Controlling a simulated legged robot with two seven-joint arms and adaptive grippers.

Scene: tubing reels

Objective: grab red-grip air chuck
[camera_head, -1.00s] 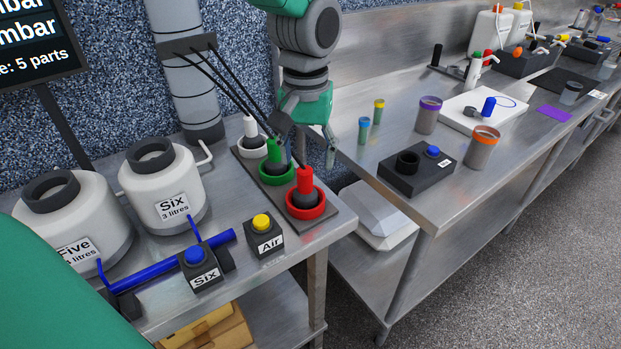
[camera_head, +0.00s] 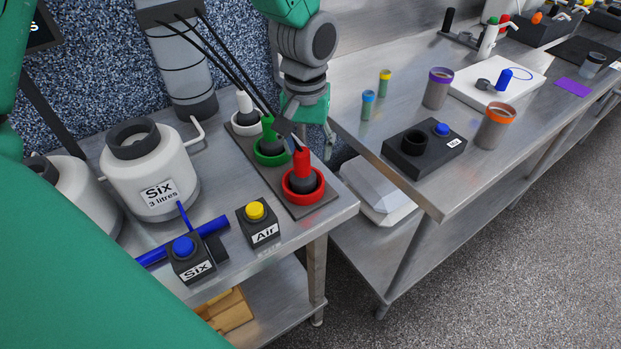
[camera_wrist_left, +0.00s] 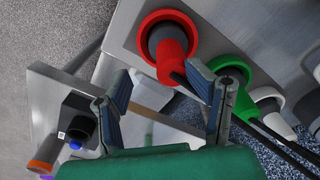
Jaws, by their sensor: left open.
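The red-grip air chuck (camera_head: 302,166) stands upright in a red-rimmed holder (camera_head: 303,188) at the near end of a dark plate on the left bench. My left gripper (camera_head: 308,132) is open and empty, just behind and above the red grip. In the left wrist view the red grip (camera_wrist_left: 171,60) lies ahead, between the fingers and nearer the right one; no contact shows. The right finger partly overlaps the black hoses. A green-grip chuck (camera_head: 268,133) and a white-grip chuck (camera_head: 244,104) stand in the same row. My right gripper is not in view.
A yellow-button box marked Air (camera_head: 258,222) and a blue-button box marked Six (camera_head: 189,258) stand in front. A white Six jar (camera_head: 150,172) is at left. Across a gap, the right bench (camera_head: 350,85) holds cups and a black block (camera_head: 424,150).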

